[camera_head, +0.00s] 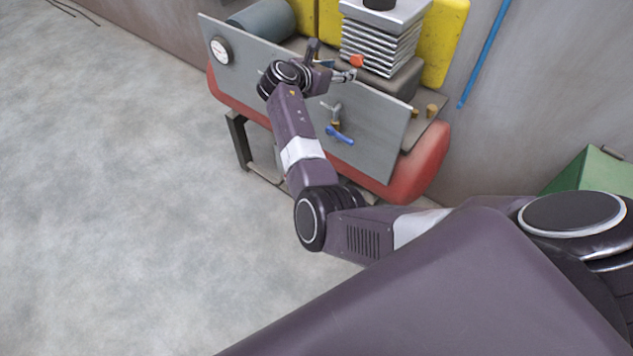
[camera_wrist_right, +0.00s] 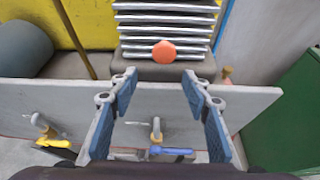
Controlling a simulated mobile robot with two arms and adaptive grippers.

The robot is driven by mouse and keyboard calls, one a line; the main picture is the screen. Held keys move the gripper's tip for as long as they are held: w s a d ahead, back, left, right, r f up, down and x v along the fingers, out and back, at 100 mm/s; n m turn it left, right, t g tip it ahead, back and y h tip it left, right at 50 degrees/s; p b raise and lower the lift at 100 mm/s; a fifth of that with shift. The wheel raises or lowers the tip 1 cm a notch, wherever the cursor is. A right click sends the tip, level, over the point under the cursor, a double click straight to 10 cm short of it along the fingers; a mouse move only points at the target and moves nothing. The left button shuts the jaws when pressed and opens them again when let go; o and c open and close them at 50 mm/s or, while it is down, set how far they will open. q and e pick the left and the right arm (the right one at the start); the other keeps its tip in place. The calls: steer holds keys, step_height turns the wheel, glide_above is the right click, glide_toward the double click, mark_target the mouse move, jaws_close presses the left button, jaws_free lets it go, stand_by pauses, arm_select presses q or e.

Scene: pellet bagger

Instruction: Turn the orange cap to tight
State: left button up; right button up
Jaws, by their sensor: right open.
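The orange cap (camera_head: 357,61) sits just in front of the stacked metal fins, above the grey panel's top edge. In the right wrist view the orange cap (camera_wrist_right: 164,52) is beyond the fingertips, between their lines and a little above them. My right gripper (camera_head: 348,75) is at the panel's top edge, close to the cap in the head view. In the right wrist view my right gripper (camera_wrist_right: 160,75) has its two blue-padded fingers wide apart with nothing between them. I cannot tell the exact gap from fingers to cap. My left gripper is not in view.
The grey panel (camera_head: 385,139) carries a gauge (camera_head: 221,50), a blue-handled valve (camera_head: 340,134) and, in the wrist view, a yellow-handled valve (camera_wrist_right: 55,142). Metal fins (camera_head: 378,46) rise behind the cap. A red tank (camera_head: 428,165) lies below. Open floor (camera_head: 110,200) is at left.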

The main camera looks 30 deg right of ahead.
glide_above(332, 115)
steer(key=shift+t+y, duration=0.3)
steer(key=shift+y, duration=0.1)
steer(key=f, duration=0.5)
steer(key=shift+s+d+f, duration=0.2)
steer(key=shift+s+f, duration=0.05)
steer(key=shift+m+y, duration=0.6)
steer(key=shift+y, duration=0.3)
steer(key=a+f, duration=0.1)
steer(key=f, duration=0.2)
steer(key=a+f, duration=0.1)
steer(key=f, duration=0.2)
steer(key=s+a+f+b, duration=0.1)
steer(key=f, duration=0.2)
steer(key=shift+s+f, duration=0.1)
steer(key=shift+f, duration=0.1)
steer(key=s+a+f+m+y, duration=0.1)
steer(key=s+a+f, duration=0.2)
steer(key=f, duration=0.6)
steer(key=s+a+f+m+y+b, duration=0.1)
steer(key=s+f, duration=0.4)
steer(key=f, duration=0.5)
steer(key=shift+a+m+y, duration=0.6)
steer(key=shift+a+y, duration=0.2)
steer(key=shift+a, duration=0.45)
steer(key=shift+s, duration=0.1)
